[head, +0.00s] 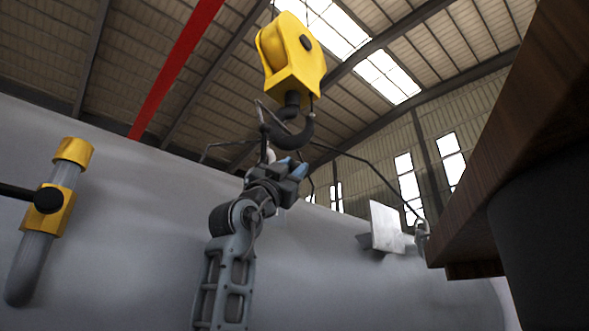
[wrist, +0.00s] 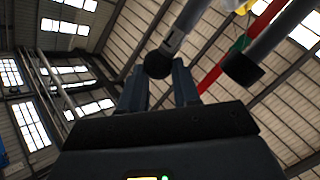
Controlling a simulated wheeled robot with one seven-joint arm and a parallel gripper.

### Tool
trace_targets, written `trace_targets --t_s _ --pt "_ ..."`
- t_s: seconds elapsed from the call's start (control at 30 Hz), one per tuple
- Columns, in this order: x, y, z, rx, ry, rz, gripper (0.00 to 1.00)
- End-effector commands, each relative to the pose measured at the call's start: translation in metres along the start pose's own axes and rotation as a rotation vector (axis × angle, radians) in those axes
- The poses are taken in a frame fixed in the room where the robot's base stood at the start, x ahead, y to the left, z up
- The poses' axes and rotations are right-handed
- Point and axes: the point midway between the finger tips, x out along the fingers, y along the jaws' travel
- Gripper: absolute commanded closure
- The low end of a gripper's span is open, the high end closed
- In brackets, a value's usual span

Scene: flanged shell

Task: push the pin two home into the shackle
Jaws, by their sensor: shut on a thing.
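My gripper (head: 298,166), with blue fingers, is raised in front of the grey shell, just below the crane hook. In the wrist view its fingers (wrist: 160,85) are closed about a dark round end, which I take to be the pin (wrist: 157,65). A grey rod runs up and right behind this end; I cannot tell whether it is part of the pin. In the head view the pin is not clear behind the fingers. A small grey shackle (head: 421,240) hangs at the right, beside a pale plate (head: 387,228), well apart from my gripper. Any shackle near the fingers is hidden.
A yellow hook block (head: 291,60) with a dark hook (head: 292,130) hangs above my gripper, and thin sling legs (head: 365,162) spread from it. A yellow-banded grey post (head: 48,225) stands left. A wooden edge (head: 490,160) fills the right. Another black-ended rod (wrist: 242,68) is near the fingers.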

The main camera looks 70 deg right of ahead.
Motion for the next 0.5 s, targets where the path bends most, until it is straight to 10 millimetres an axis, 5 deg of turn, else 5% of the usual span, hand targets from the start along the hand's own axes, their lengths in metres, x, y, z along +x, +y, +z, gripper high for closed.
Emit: trace_targets --t_s 0.5 --pt "0.0009 -0.0077 0.0082 0.002 0.001 0.000 1.00"
